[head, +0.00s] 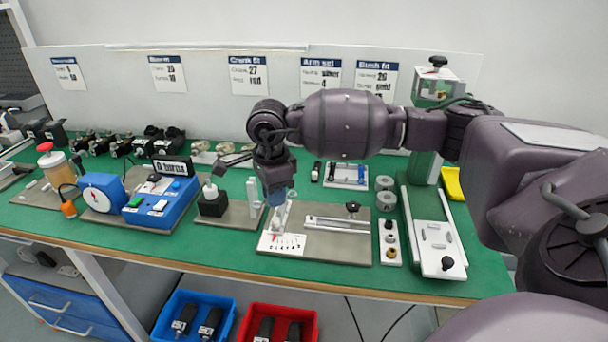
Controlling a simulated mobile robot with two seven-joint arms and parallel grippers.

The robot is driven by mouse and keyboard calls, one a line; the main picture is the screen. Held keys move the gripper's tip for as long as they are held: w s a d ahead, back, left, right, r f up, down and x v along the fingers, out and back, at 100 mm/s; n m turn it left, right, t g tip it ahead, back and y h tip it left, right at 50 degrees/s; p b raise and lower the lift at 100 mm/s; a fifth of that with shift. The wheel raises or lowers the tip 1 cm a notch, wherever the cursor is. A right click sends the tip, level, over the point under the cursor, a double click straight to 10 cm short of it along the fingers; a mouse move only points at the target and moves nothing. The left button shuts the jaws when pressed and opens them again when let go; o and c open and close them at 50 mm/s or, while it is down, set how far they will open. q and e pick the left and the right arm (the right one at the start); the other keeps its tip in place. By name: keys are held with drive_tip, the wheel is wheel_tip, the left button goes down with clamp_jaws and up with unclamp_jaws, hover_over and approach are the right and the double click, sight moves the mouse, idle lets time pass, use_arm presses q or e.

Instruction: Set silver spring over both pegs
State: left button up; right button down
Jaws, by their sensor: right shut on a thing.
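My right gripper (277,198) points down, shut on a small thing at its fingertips. The thing is mostly hidden and too small to identify; I cannot make out whether it is the silver spring. The gripper is over the left part of a fixture with a white plate (285,243) that has red and black scale marks. I cannot make out the two pegs there, as the fingers cover that area. A small white tray (345,184) with several small dark and pale parts lies behind the fixture. My left gripper is not in view.
A grey base with a black block (212,205) and a pale upright stands close left of the fixture. A blue box (160,205) is further left. A strip with several bushings (389,243), grey rings (385,200) and a press (437,245) stand right. Bins are below the table.

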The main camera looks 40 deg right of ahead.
drive_tip(key=shift+w+d+f+m, duration=0.25)
drive_tip(key=shift+d+f+m, duration=0.8)
drive_tip(key=shift+d+m, duration=0.1)
drive_tip(key=shift+w+d+f+m, duration=0.2)
drive_tip(key=shift+d+f+m, duration=0.9)
drive_tip(key=shift+m, duration=0.1)
drive_tip(key=shift+w+d+f+m, duration=0.25)
drive_tip(key=shift+d+f+m, duration=0.8)
drive_tip(key=shift+d+m, duration=0.1)
drive_tip(key=shift+f, duration=0.25)
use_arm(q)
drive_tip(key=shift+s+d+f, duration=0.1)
